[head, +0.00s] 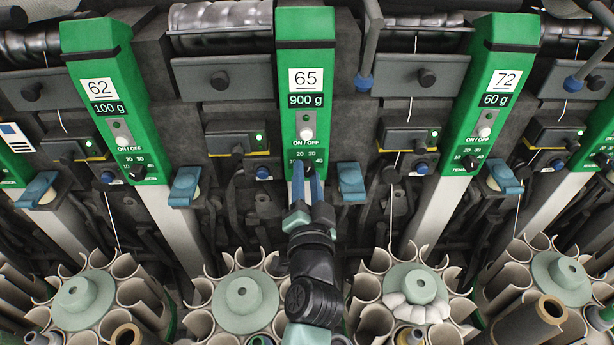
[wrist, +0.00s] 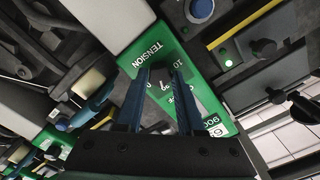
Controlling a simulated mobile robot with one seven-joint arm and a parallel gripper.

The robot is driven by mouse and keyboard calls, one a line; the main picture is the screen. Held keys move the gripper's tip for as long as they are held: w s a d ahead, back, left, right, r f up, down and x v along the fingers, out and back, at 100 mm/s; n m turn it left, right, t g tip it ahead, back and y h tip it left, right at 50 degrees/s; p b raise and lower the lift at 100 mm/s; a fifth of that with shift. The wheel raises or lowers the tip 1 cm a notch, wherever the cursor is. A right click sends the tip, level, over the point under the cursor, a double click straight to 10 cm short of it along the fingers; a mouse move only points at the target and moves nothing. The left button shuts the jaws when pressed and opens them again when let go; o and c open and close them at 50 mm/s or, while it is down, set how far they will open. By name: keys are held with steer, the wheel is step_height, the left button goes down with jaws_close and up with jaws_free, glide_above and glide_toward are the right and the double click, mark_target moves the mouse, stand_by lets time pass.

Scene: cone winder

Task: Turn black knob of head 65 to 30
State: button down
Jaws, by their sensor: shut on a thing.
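The green panel of head 65 (head: 306,60) stands in the middle of the head view, with a 900 g display and a white ON/OFF button (head: 306,133). Its black knob (head: 309,170) sits below, by a scale marked 10, 20, 30 and 40. My gripper (head: 307,177) reaches up to it from below, its blue fingers shut on the knob. In the wrist view the fingers (wrist: 160,76) stand on both sides of the dark knob (wrist: 161,72), near the word TENSION. The knob's pointer is mostly hidden, so I cannot read its setting.
Head 62 (head: 103,95) is to the left and head 72 (head: 498,85) to the right, each with its own knob. Blue levers (head: 351,182) flank the middle column. Round magazines of tubes (head: 245,300) stand below, close around my arm.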

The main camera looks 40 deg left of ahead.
steer(key=c, duration=0.5)
jaws_free()
steer(key=shift+s+d, duration=0.1)
steer(key=b+v, duration=0.3)
steer(key=v, duration=0.9)
steer(key=shift+s+d, duration=0.25)
steer(key=shift+s, duration=0.05)
